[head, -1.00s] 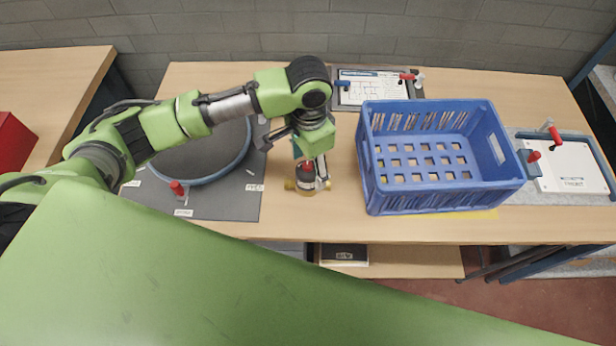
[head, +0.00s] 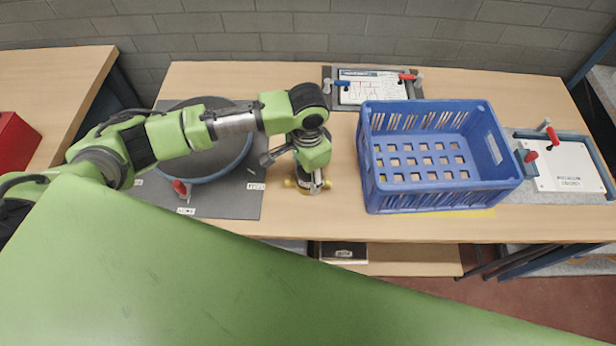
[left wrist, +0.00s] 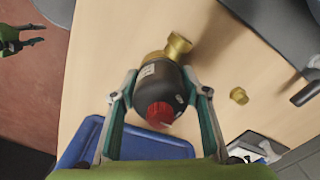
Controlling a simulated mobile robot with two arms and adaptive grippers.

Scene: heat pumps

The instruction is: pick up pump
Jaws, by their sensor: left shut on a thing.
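The pump has a dark body (left wrist: 168,88), a red cap (left wrist: 160,114) and brass fittings. In the head view one brass end (head: 290,183) shows on the table at the front middle, and my arm hides most of the rest. My left gripper (head: 314,184) is over the pump. In the left wrist view its two fingers (left wrist: 160,100) are shut on the pump's body, one on each side. I cannot tell whether the pump touches the table. My right gripper (left wrist: 38,35) shows at the top left of the left wrist view, apart from the pump, open and empty.
A blue crate (head: 440,199) stands right of the pump. A grey mat (head: 228,204) with a round dark tray lies left. A small brass piece (left wrist: 239,95) lies apart on the table. Clamped boards are at the back (head: 372,92) and right (head: 565,168). Bare table (head: 340,150) separates pump and crate.

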